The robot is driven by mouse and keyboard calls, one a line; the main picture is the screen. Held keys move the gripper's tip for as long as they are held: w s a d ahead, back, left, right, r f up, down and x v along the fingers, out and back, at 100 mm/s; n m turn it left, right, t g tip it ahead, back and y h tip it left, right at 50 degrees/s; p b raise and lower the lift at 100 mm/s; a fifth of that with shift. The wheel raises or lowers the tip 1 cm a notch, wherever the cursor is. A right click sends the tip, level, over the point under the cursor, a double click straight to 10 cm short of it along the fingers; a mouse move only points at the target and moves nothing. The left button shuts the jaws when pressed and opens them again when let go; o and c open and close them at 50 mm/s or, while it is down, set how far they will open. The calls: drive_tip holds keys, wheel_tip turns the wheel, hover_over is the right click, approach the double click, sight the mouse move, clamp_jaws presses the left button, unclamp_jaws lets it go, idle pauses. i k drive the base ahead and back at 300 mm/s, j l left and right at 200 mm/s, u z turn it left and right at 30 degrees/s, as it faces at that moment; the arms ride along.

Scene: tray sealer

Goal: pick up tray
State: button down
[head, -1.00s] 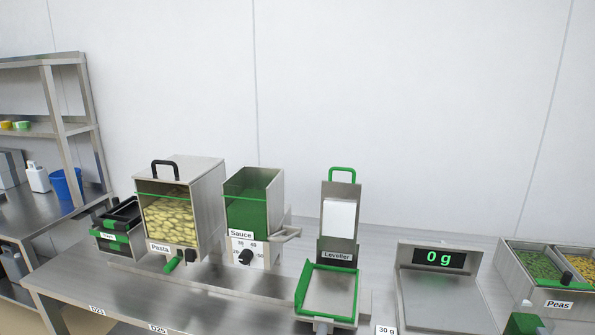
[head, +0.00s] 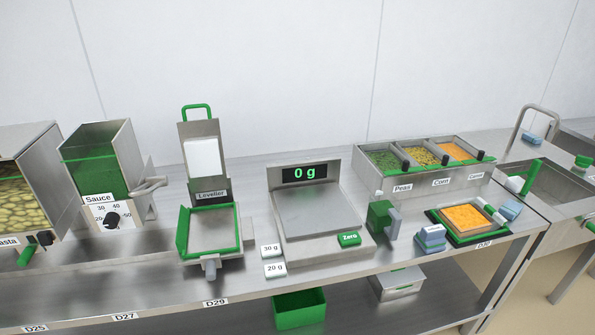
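A shallow black-rimmed tray (head: 457,241) filled with orange pieces sits on the bench at the right, in front of the vegetable bins. It lies flat, with a green edge showing around the orange filling. Nothing is seen holding it. My gripper is not in view.
A leveller (head: 212,232), a scale (head: 310,212) reading 0 g and bins of peas, corn and an orange vegetable (head: 458,150) stand on the bench. A green crate (head: 300,309) is below.

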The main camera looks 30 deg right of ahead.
sight(467, 218)
drive_tip(key=z, duration=1.75)
